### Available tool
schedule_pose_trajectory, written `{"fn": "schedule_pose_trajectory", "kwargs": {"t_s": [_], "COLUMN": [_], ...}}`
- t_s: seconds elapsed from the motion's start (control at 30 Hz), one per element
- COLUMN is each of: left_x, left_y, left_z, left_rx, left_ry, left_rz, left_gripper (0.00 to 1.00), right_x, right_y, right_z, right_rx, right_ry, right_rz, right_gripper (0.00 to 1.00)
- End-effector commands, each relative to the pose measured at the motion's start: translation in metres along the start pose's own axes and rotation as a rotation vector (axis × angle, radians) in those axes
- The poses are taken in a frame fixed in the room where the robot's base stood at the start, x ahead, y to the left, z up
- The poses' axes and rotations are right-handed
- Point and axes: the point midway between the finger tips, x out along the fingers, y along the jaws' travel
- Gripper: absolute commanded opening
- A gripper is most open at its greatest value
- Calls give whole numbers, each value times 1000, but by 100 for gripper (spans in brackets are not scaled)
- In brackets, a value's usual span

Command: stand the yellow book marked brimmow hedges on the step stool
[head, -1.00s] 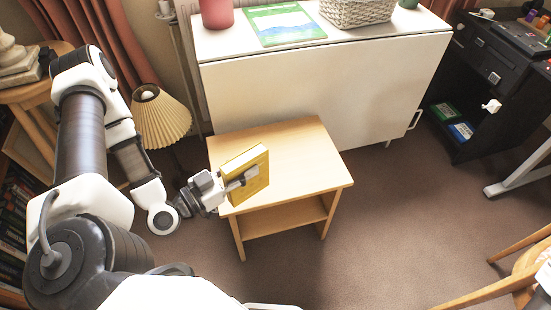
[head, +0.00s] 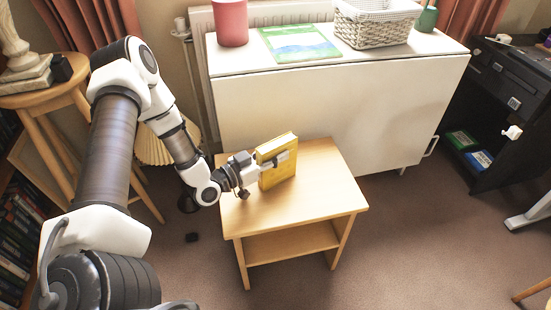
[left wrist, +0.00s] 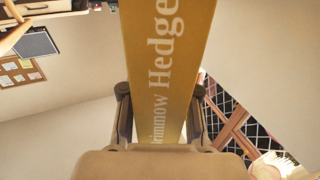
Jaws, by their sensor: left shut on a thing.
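The yellow book (head: 275,161) is upright over the back left part of the wooden step stool's top (head: 315,190). My left gripper (head: 273,163) is shut on it from the left. In the left wrist view the book's spine (left wrist: 167,60) shows the letters "rimmow Hedge" between the two fingers (left wrist: 160,115). The book's lower edge looks at or very near the stool top; I cannot tell whether it touches. My right gripper is not in view.
A white cabinet (head: 330,110) stands right behind the stool, with a red pot (head: 230,22), a green book (head: 299,44) and a wicker basket (head: 376,24) on it. A pleated lamp (head: 152,150) is left of the stool. The stool's front and right top is clear.

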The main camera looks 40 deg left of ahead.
Motion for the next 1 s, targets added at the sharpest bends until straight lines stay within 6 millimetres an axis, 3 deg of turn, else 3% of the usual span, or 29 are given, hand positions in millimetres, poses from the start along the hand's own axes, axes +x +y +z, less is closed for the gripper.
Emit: {"fn": "schedule_pose_trajectory", "kwargs": {"t_s": [0.23,0.27,0.3,0.33,0.7,0.87,1.0], "left_x": [0,0,0,0,-5,-34,-73], "left_y": [0,0,0,0,0,-1,-1], "left_z": [1,2,1,1,-2,-5,-6], "left_rx": [0,0,0,0,-1,-4,-5], "left_ry": [0,-1,-1,-1,-1,-2,-3], "left_rz": [0,0,0,0,-2,-6,-8], "left_gripper": [0,34,48,56,56,56,56], "right_x": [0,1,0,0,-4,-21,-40], "right_y": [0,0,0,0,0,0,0], "right_z": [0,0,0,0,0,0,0], "right_rx": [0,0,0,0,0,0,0], "right_ry": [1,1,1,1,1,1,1], "right_rz": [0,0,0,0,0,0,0], "right_gripper": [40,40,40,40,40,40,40]}}
